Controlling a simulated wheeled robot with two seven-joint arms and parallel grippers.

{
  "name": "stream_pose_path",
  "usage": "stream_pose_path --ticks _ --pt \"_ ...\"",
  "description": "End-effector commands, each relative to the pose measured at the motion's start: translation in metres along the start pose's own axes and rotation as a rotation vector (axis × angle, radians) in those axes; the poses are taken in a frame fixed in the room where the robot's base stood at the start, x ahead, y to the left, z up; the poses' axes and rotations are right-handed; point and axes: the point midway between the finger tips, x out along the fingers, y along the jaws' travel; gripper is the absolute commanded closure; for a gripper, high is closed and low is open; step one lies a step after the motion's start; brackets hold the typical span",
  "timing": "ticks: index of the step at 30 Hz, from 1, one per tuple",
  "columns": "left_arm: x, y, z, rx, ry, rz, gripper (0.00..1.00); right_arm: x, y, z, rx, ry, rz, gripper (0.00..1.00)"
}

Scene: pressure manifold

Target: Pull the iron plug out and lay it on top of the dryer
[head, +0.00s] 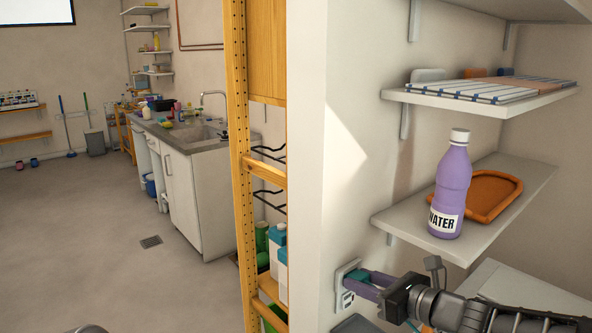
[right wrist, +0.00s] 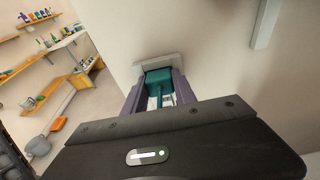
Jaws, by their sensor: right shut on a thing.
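The iron plug (head: 356,277) is teal and sits at a wall socket (head: 344,289) on the white wall in the head view. In the right wrist view the plug (right wrist: 159,77) is against the socket plate (right wrist: 158,62), with its teal cord running back toward the camera. My right gripper (head: 359,283) has purple fingers, one on each side of the plug, and is shut on it. A white flat surface (head: 525,288) at the lower right may be the dryer top; my arm hides part of it. My left gripper is not in view.
A shelf (head: 540,178) above my right arm holds a purple water bottle (head: 450,190) and an orange tray (head: 488,190). A higher shelf (head: 545,98) holds folded cloths. A wooden rack (head: 239,150) stands left of the wall end. Open floor (head: 80,230) lies farther left.

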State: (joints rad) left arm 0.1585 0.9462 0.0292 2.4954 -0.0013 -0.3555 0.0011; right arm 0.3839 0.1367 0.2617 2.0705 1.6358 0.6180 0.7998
Motion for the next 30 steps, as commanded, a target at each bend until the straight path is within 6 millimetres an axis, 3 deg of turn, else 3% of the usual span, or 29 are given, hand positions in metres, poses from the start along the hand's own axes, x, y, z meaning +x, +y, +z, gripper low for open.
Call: stream_pose_path --ticks 7,30 --pt "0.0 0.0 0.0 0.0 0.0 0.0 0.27 0.0 -0.0001 0.0 0.0 0.0 0.0 1.0" --pt "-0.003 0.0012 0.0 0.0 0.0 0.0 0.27 -0.0081 -0.0005 0.0008 -0.001 0.0 -0.001 1.0"
